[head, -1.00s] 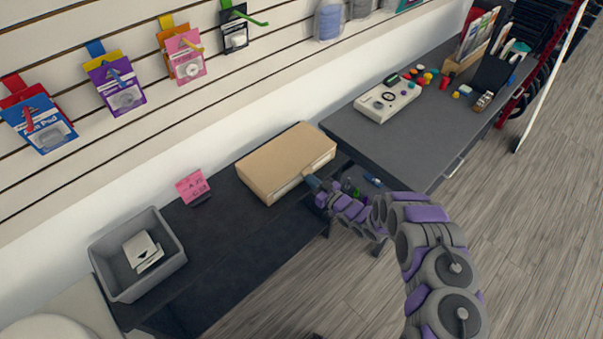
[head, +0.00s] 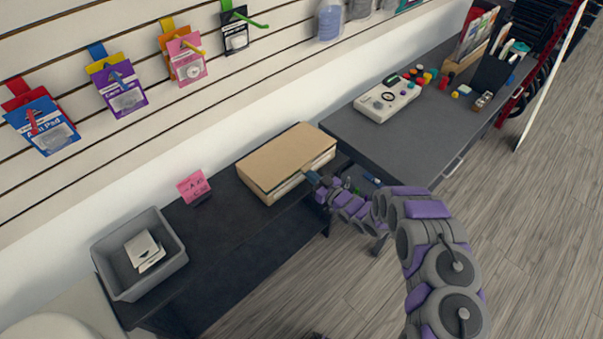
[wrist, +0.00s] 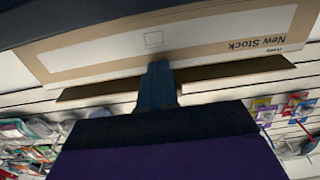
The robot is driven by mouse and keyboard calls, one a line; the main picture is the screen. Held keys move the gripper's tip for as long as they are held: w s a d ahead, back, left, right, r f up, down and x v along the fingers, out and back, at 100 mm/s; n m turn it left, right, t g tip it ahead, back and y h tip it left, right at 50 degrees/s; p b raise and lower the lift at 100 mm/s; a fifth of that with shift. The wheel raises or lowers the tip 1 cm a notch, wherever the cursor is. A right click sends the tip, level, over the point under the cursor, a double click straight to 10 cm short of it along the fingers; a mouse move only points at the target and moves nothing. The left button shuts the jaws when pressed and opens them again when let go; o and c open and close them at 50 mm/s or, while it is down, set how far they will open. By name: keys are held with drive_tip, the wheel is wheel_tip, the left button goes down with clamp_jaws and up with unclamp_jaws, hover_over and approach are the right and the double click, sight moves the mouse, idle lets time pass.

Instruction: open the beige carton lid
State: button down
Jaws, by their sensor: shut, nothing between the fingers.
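The beige carton (head: 268,189) lies on the dark low bench against the wall. Its lid (head: 285,155) is slightly raised along the front edge, with a narrow gap below it. In the wrist view the carton's front (wrist: 200,38), with "New Stock" upside down, fills the top, and the brown lid edge (wrist: 230,68) runs across below it. My gripper (head: 311,178) is shut and empty at the front right of the carton. Its fingertips (wrist: 157,70) are at the lid edge; whether they touch it I cannot tell.
A grey bin (head: 113,279) with white packets and a pink sign (head: 193,186) stand left of the carton. A higher grey table (head: 385,145) with a beige device (head: 387,101) is close on the right. Hanging packs (head: 118,88) line the wall above.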

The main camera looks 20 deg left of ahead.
wheel_tip(320, 180, up, 4)
drive_tip(key=shift+a+r+p, duration=0.1)
drive_tip(key=shift+a+p, duration=0.05)
drive_tip(key=shift+p, duration=0.75)
drive_tip(key=shift+w, duration=0.1)
drive_tip(key=shift+w+a+r+p, duration=0.1)
drive_tip(key=shift+a+r+p, duration=0.15)
drive_tip(key=shift+r+p, duration=0.7)
drive_tip(key=shift+w+a+r+p, duration=0.1)
drive_tip(key=shift+a+r+p, duration=0.15)
drive_tip(key=shift+r, duration=1.35)
drive_tip(key=shift+w+a+r+p, duration=0.3)
drive_tip(key=shift+a+r+p, duration=0.15)
drive_tip(key=shift+a+r, duration=0.35)
drive_tip(key=shift+w+a+r+p, duration=0.3)
drive_tip(key=shift+a+r+p, duration=0.15)
drive_tip(key=shift+a+r, duration=0.35)
